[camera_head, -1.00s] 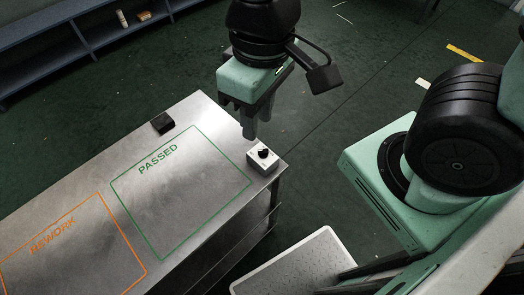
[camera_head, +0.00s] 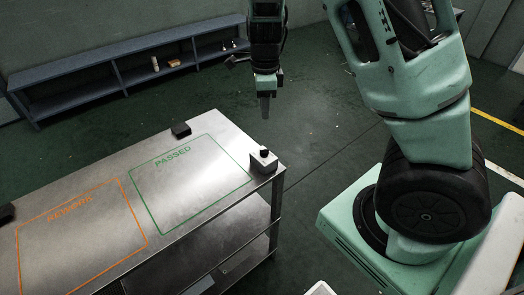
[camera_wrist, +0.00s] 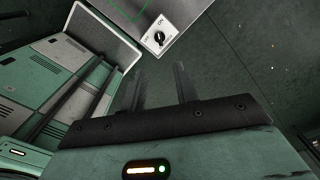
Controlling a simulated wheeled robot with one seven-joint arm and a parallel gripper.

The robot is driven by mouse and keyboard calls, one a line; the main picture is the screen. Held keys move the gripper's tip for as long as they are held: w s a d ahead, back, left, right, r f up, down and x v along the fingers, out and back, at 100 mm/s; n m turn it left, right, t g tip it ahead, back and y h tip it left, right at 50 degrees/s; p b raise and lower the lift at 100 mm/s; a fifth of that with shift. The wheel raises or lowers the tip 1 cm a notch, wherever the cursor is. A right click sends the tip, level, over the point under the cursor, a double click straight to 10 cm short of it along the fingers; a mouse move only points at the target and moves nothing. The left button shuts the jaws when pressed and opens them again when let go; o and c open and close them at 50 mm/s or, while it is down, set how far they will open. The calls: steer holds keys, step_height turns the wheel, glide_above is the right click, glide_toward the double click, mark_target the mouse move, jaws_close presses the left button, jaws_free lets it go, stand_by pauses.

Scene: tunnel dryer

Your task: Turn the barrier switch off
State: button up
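The barrier switch (camera_head: 263,163) is a small pale box with a black knob on top. It sits at the right corner of the metal table. In the wrist view the switch (camera_wrist: 158,38) shows its round knob and small lettering, with ON legible near one corner. Which mark the knob points to is too small to tell. My gripper (camera_head: 265,117) hangs above the table level, just beyond the switch in the head view, and does not touch it. In the wrist view the two fingers of my gripper (camera_wrist: 160,76) are apart with nothing between them.
The metal table (camera_head: 190,235) has a green PASSED outline and an orange REWORK outline. A small black block (camera_head: 181,130) stands at its back edge. A low blue shelf (camera_head: 105,78) with small items runs along the wall. The dark floor behind the table is clear.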

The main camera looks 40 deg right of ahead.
mark_target(264, 152)
step_height(264, 152, down, 15)
steer(key=shift+f+b, duration=0.15)
steer(key=shift+b, duration=0.7)
jaws_close()
